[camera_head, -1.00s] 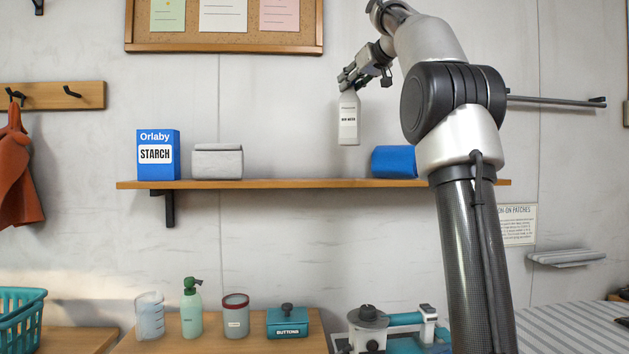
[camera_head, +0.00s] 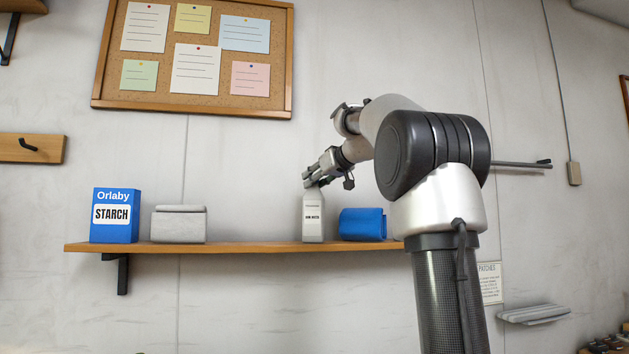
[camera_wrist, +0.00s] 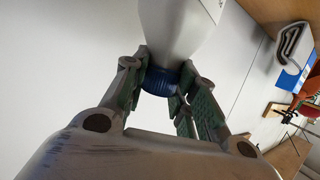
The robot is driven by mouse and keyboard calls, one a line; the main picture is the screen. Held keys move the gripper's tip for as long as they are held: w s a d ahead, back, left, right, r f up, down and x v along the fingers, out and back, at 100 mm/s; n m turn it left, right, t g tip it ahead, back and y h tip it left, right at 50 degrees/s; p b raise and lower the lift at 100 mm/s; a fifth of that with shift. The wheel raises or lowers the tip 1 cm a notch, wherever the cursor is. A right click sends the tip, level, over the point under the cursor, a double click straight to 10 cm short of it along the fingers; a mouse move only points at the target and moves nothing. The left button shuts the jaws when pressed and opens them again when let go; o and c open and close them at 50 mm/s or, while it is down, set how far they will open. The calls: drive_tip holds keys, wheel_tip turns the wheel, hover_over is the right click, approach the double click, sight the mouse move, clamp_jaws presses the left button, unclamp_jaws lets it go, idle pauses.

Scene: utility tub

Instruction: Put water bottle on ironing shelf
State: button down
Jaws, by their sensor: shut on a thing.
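The water bottle (camera_head: 313,217) is white-grey with a dark-printed label and stands upright at the wooden ironing shelf (camera_head: 240,246), between a grey box and a blue bundle. Its base appears level with the shelf top; I cannot tell for sure whether it touches. My gripper (camera_head: 311,183) is shut on the bottle's top, coming from the upper right. In the wrist view my gripper's fingers (camera_wrist: 165,80) close around the blue cap (camera_wrist: 160,80), with the pale bottle body (camera_wrist: 178,30) beyond.
On the shelf stand a blue starch box (camera_head: 115,216) and a grey lidded box (camera_head: 179,224) to the left, and a blue folded bundle (camera_head: 362,225) close on the bottle's right. Bare shelf lies between the grey box and the bottle. A corkboard (camera_head: 279,100) hangs above.

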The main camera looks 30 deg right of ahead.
drive_tip(key=shift+f, duration=0.1)
drive_tip(key=c, duration=1.1)
unclamp_jaws()
drive_tip(key=shift+c, duration=0.2)
drive_tip(key=shift+r, duration=0.2)
drive_tip(key=v, duration=1.2)
drive_tip(key=s+a+f+g, duration=0.1)
drive_tip(key=s+a+f, duration=0.1)
drive_tip(key=f, duration=0.3)
drive_tip(key=s+a+f+m+g, duration=0.1)
drive_tip(key=s+a+f, duration=0.1)
drive_tip(key=a+f, duration=0.15)
drive_tip(key=s+a+f+g, duration=0.1)
drive_tip(key=s+f, duration=0.1)
drive_tip(key=f, duration=0.3)
drive_tip(key=s+a+f+g+h, duration=0.1)
drive_tip(key=s+a+f+g, duration=0.1)
drive_tip(key=s+f, duration=0.9)
drive_tip(key=s+a+f+g+h, duration=0.1)
drive_tip(key=s+f+g, duration=0.4)
drive_tip(key=s+f, duration=0.6)
wheel_tip(320, 180, down, 9)
drive_tip(key=shift+s+a+r+m, duration=0.15)
drive_tip(key=shift+s+a+m, duration=0.15)
drive_tip(key=shift+a, duration=0.6)
